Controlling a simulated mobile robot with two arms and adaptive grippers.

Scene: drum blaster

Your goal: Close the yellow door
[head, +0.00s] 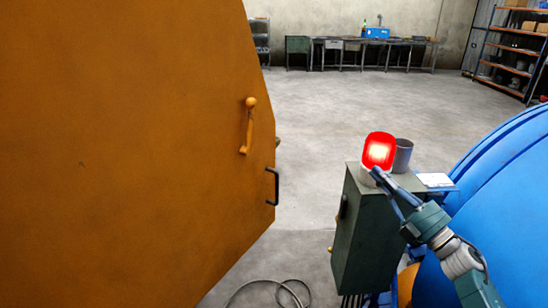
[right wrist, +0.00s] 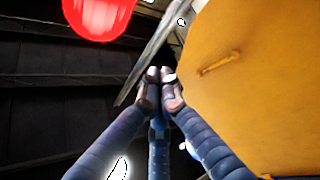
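The yellow door (head: 130,150) fills the left of the head view as a large orange-yellow panel, swung open. It has a yellow lever handle (head: 247,130) and a black pull handle (head: 273,186) near its right edge. The door also shows in the right wrist view (right wrist: 260,90), with the lever handle (right wrist: 218,63) on it. My right gripper (head: 378,175) is beside the red lamp, apart from the door, to its right. In the right wrist view its fingertips (right wrist: 160,76) are together with nothing visible between them. My left gripper is in neither view.
A glowing red lamp (head: 379,150) and a grey cup (head: 402,156) stand on a green cabinet (head: 362,235). A blue rounded machine (head: 510,190) is at the right. A cable (head: 270,285) lies on the floor. Open floor lies behind, with workbenches (head: 375,42) at the back.

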